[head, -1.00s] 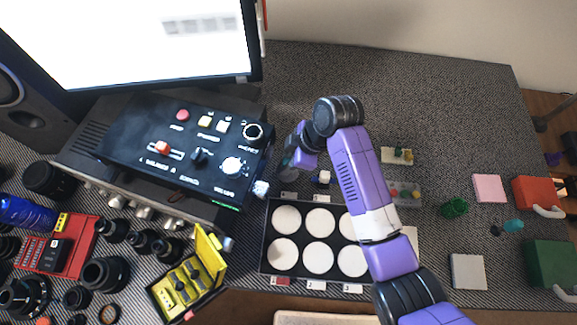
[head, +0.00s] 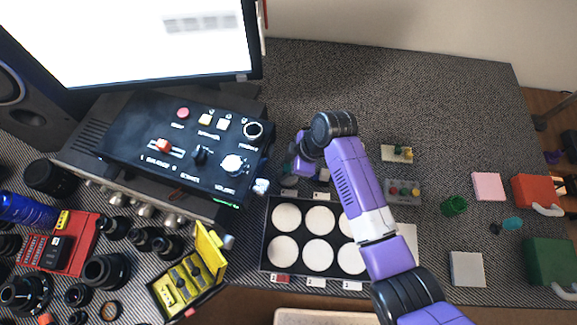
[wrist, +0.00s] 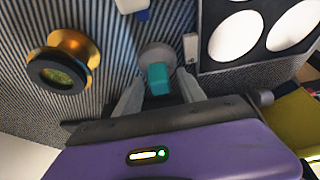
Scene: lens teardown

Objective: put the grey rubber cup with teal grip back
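The grey rubber cup with its teal grip (wrist: 158,78) stands on the dark ribbed mat in the wrist view. Its round grey body shows behind the teal block. My gripper (wrist: 159,84) is open, with one finger on each side of the teal grip. A narrow gap seems to show beside the grip, and I cannot tell any contact. In the head view my gripper (head: 299,170) is low over the mat, just behind the black tray (head: 266,240), and largely hides the cup.
A gold and black ring part (wrist: 62,72) stands left of the cup in the wrist view. A blue and white block (wrist: 133,5) lies beyond it. The black control box (head: 140,135) is left of my gripper in the head view. The mat at the back is clear.

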